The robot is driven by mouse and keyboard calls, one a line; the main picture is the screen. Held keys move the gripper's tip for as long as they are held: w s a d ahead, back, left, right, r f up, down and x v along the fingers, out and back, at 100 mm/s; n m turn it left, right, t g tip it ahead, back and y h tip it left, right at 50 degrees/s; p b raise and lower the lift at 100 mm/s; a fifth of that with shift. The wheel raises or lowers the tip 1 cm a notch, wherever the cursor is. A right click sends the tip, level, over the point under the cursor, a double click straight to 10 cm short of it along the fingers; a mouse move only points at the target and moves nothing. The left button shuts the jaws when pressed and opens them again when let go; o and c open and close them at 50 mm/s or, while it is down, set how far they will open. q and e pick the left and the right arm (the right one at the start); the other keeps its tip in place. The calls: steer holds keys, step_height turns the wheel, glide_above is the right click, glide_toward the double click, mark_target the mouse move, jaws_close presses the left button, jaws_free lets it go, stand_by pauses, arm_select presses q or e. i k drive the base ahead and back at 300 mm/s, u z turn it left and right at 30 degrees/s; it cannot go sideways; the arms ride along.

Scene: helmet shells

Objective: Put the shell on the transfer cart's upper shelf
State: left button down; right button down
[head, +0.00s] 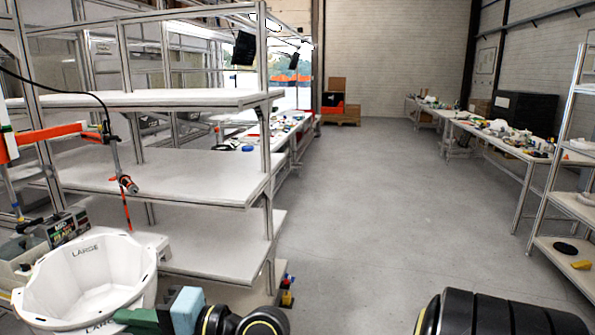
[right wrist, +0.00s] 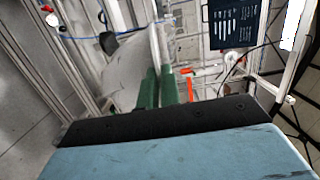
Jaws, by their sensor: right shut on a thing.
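The shell (head: 62,278) is a white, open bowl-like helmet shell marked LARGE, at the lower left of the head view with its opening up. In the right wrist view the green fingers (right wrist: 157,90) close on the pale shell (right wrist: 126,72). A metal-framed unit with several grey shelves stands just behind the shell; its upper shelf (head: 150,98) is bare. I cannot tell whether this is the transfer cart. My left gripper is out of view.
A middle shelf (head: 165,178) and a lower shelf (head: 215,228) also look mostly empty. A small machine with a label (head: 68,228) and an orange-red arm (head: 45,135) stand close behind the shell. Open floor (head: 375,200) lies to the right; a shelf rack (head: 560,245) is at far right.

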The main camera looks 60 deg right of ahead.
mark_target(222, 169)
steer(key=z, duration=1.2)
steer(key=i, duration=1.45)
steer(key=u, duration=0.2)
